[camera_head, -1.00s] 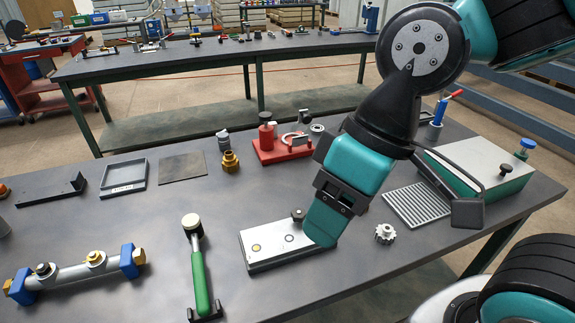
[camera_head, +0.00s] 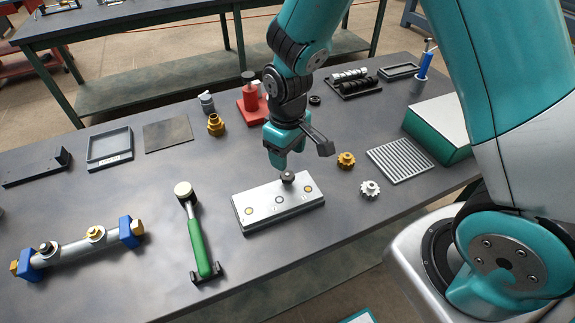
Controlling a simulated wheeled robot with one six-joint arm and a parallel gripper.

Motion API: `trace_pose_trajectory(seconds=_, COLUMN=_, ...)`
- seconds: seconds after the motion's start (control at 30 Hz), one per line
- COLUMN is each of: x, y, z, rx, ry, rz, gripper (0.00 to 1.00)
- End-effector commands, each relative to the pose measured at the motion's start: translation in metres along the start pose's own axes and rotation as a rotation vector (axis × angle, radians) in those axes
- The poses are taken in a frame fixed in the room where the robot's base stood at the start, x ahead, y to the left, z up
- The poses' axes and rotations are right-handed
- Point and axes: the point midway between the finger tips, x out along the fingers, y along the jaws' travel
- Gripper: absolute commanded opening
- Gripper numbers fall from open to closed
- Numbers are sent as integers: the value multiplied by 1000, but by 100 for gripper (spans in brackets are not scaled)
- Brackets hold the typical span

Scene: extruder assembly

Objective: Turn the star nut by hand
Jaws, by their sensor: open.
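A small dark knob-like nut (camera_head: 287,177) stands on top of a pale rectangular plate block (camera_head: 250,214), which has round inlays. A gold star-shaped nut (camera_head: 346,160) and a silver star-shaped nut (camera_head: 369,189) lie on the table to the right of the block. Which of these is the star nut is not certain. My gripper (camera_head: 278,161) points down just above and behind the dark nut, open. I cannot tell whether it touches the nut. The far side of the gripper is hidden.
A green-handled hammer-like tool (camera_head: 199,246) rests in front left of the block. A red fixture (camera_head: 252,106) and a brass fitting (camera_head: 216,125) stand behind. A ribbed plate (camera_head: 400,160) lies to the right. The table's front right is clear.

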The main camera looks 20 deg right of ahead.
Motion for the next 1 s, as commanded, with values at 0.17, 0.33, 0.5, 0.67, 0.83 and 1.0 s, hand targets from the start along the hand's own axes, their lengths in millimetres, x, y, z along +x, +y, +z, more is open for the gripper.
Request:
trace_pose_trajectory(seconds=0.17, x=28, y=0, z=0, rx=0, ry=0, rz=-1, gripper=58)
trace_pose_trajectory(seconds=0.33, x=48, y=0, z=0, rx=0, ry=0, rz=-1, gripper=58)
trace_pose_trajectory(seconds=0.5, x=69, y=-1, z=0, rx=0, ry=0, rz=-2, gripper=58)
trace_pose_trajectory(seconds=0.67, x=65, y=-1, z=0, rx=0, ry=-1, rz=-2, gripper=58)
trace_pose_trajectory(seconds=0.83, x=67, y=-1, z=0, rx=0, ry=-1, rz=-2, gripper=58)
trace_pose_trajectory(seconds=1.0, x=67, y=-1, z=0, rx=0, ry=0, rz=-2, gripper=44)
